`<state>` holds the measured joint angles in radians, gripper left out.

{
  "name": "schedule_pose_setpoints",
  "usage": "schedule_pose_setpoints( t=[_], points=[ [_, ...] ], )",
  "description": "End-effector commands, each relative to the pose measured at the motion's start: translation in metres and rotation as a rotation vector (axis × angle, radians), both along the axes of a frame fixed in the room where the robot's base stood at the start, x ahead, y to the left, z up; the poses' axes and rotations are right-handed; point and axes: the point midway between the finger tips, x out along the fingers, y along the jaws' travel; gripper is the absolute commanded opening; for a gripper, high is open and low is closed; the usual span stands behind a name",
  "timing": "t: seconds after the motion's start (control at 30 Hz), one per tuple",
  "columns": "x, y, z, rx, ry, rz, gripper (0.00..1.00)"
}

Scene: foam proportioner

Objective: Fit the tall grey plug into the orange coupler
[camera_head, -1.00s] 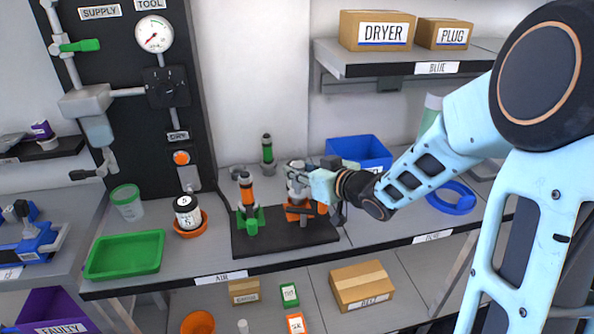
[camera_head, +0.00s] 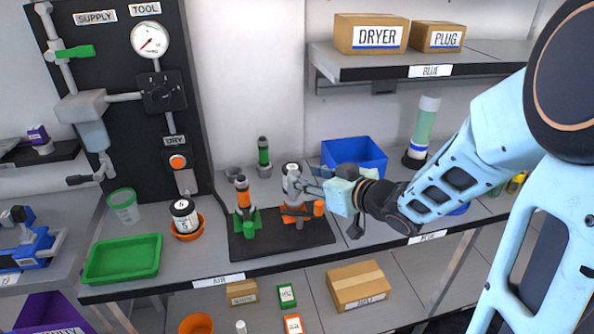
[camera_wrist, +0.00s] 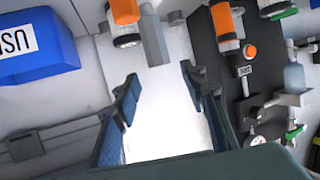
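The orange coupler (camera_head: 290,218) sits on the right part of a black mat. A pale grey upright body with a dark top, which looks like the tall grey plug (camera_head: 291,181), stands over it. Whether it is fully seated is hidden. My gripper (camera_head: 302,187) is level with this body, on its right side. In the wrist view my gripper's fingers (camera_wrist: 160,78) are spread, with only pale wall between them. A grey cylinder (camera_wrist: 153,42) shows just beyond the fingertips, beside an orange cylinder (camera_wrist: 124,11).
A green coupler (camera_head: 247,222) holding an orange-banded plug (camera_head: 242,190) stands left on the black mat (camera_head: 265,246). A green-banded plug (camera_head: 264,152) stands behind. A blue bin (camera_head: 355,154) is behind my gripper. A green tray (camera_head: 123,260) lies left.

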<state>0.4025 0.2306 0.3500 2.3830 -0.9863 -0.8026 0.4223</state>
Motion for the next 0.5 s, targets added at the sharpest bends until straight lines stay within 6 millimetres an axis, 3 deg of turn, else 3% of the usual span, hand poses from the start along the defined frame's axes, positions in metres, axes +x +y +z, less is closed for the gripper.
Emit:
schedule_pose_setpoints(
  t=[0.2, 0.5],
  points=[
    [-0.03, -0.025, 0.016, -0.002, -0.001, -0.002, 0.39],
    [-0.043, -0.034, 0.02, 0.0, 0.001, 0.001, 0.39]
  ],
)
